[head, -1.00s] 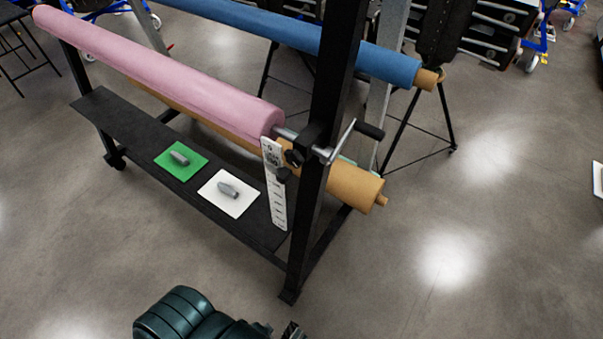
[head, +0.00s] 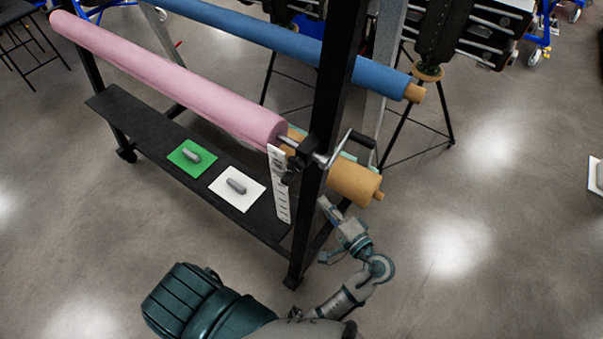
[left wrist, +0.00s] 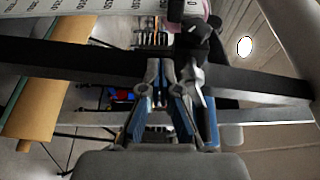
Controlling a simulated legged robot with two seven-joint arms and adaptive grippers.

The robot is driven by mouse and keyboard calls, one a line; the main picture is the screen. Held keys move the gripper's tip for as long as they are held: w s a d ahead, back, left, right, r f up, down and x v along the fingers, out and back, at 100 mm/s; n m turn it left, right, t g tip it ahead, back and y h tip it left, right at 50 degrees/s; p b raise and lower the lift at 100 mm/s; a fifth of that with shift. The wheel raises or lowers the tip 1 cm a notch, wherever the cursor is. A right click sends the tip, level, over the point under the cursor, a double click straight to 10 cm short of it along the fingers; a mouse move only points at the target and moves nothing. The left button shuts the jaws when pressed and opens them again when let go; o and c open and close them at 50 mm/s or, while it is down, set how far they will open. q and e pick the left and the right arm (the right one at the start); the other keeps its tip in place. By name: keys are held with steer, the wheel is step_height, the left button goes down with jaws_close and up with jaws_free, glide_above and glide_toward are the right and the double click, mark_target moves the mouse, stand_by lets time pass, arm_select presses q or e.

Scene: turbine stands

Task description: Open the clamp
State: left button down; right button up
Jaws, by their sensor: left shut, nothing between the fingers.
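The black clamp (head: 306,152) sits on the dark upright post of the rack, where the metal rod of the pink roll meets it. A silver crank (head: 338,154) with a black handle sticks out beside it. In the left wrist view the clamp (left wrist: 195,38) shows just above and right of the fingers, by the dark post. My left gripper (head: 325,204) is below and right of the clamp in the head view, apart from it. Its fingers (left wrist: 161,68) are together and empty. My right gripper is not in view.
The pink roll (head: 170,80), a blue roll (head: 300,48) and a brown tube (head: 352,182) lie on the rack. A white ruler strip (head: 280,190) hangs by the post. Green (head: 186,152) and white (head: 250,196) cards hold grey parts on the black shelf.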

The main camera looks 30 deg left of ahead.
arm_select(q)
steer(key=x, duration=0.3)
steer(key=p+x, duration=0.1)
steer(key=x, duration=0.1)
steer(key=r+p+x, duration=0.1)
steer(key=x, duration=0.2)
steer(key=shift+a, duration=0.45)
steer(key=shift+w+a+p, duration=0.15)
steer(key=shift+a+p, duration=0.1)
steer(key=shift+p, duration=0.05)
steer(key=shift+a, duration=0.25)
steer(key=shift+w, duration=0.1)
